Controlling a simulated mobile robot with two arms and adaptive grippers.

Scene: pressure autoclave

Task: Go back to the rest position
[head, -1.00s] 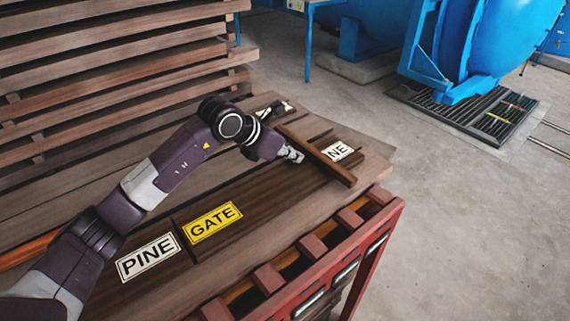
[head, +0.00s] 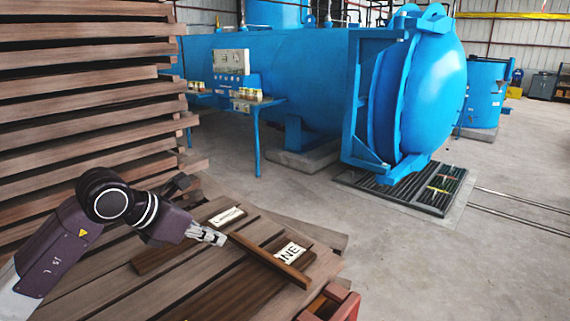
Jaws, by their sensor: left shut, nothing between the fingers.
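The strip lies slantwise across the boards on the wooden table top (head: 120,285). Beyond it a white label (head: 291,253) shows the letters "NE", the rest being covered. Another white label (head: 228,215) lies on a board farther back, its text too small to read. My right gripper is not in view.
A tall stack of planks (head: 85,90) stands close behind my left arm. The blue autoclave (head: 425,90) stands beyond, with a floor grate (head: 410,183). The concrete floor right of the table is clear.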

